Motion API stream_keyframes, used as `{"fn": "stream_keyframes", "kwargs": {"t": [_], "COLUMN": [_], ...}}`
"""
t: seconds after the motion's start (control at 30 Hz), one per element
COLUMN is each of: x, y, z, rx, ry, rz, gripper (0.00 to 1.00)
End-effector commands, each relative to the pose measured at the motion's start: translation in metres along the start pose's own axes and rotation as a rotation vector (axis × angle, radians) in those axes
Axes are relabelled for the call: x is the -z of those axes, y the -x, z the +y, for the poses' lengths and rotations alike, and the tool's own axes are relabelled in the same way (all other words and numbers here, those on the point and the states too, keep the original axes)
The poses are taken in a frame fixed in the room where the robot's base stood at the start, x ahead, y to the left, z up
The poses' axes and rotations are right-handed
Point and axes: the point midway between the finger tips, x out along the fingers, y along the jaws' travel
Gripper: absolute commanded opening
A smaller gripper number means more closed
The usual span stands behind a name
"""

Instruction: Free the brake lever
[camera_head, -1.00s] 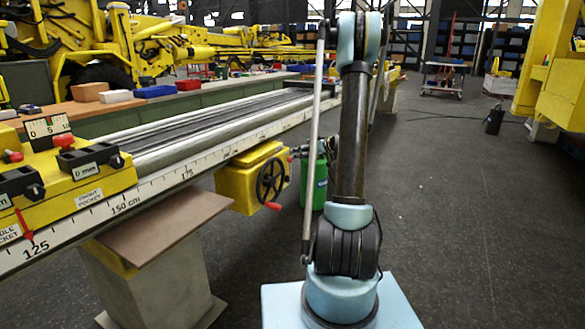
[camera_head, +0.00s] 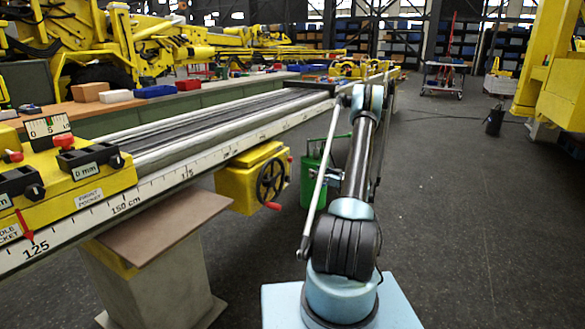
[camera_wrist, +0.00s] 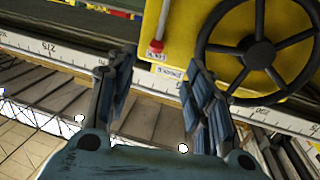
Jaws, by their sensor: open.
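In the wrist view a thin metal lever with a red end (camera_wrist: 157,42), which looks like the brake lever, lies against a yellow housing (camera_wrist: 187,20). A small white label, too small to read surely, sits just below its red end. A black spoked handwheel (camera_wrist: 259,52) is on the same housing, to the right. My gripper (camera_wrist: 158,72) is open, its two blue-padded fingers apart with nothing between them. In the picture, the red end shows above the gap between the fingertips; I cannot tell the distance. My gripper is not clearly visible in the head view.
A long rail with a white scale (camera_head: 150,190) runs away to the far end. A yellow box with a handwheel (camera_head: 252,178) hangs on its near side, and a green canister (camera_head: 313,178) stands beyond it. The floor to the right is open.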

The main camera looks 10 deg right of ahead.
Motion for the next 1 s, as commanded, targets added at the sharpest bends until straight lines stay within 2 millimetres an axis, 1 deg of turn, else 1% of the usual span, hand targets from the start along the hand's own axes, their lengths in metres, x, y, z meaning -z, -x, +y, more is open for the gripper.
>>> {"fn": "stream_keyframes", "kwargs": {"t": [0.13,0.27,0.7,1.0], "x": [-0.002,-0.002,-0.002,-0.001], "y": [-0.006,-0.021,-0.099,-0.148], "z": [0.001,0.001,0.001,0.001], "rx": [-0.001,-0.001,0.000,-0.001], "ry": [0.004,0.003,0.003,0.003], "rz": [0.007,0.006,0.005,0.005], "gripper": [0.47,0.47,0.47,0.47]}}
